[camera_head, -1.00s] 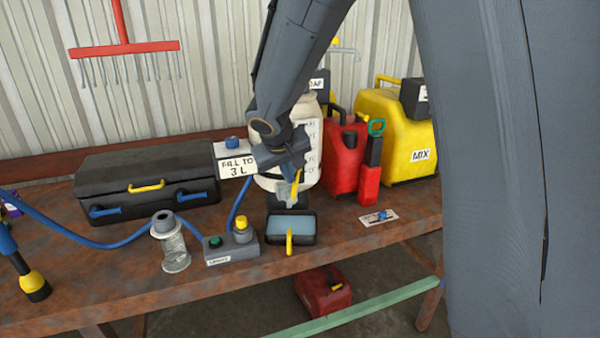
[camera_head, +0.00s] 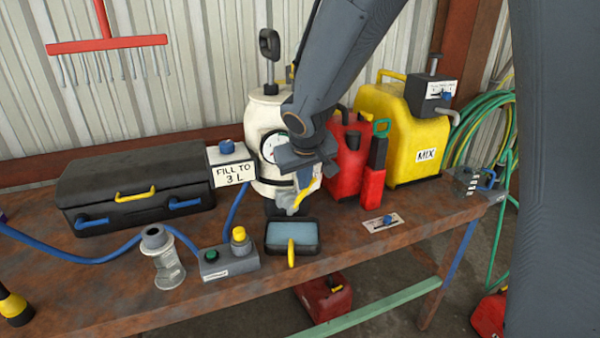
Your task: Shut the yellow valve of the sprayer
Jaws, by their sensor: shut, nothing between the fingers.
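The sprayer is a white tank (camera_head: 262,120) with a dark pump handle on top, standing upright at the back of the bench. A slanted yellow piece (camera_head: 301,200), which looks like the valve lever, shows low at the tank's front. My gripper (camera_head: 300,187) is right at it, shut with nothing held, in front of the tank. The gripper hides part of the tank's front and the valve. I cannot tell whether the fingers touch the yellow piece.
A blue-topped black tray (camera_head: 291,233) with a yellow handle sits just in front. A grey switch box (camera_head: 228,262) and clear jar (camera_head: 163,260) stand left of it. A red can (camera_head: 346,160) and yellow MIX can (camera_head: 400,135) stand close on the right. A black case (camera_head: 135,190) lies left.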

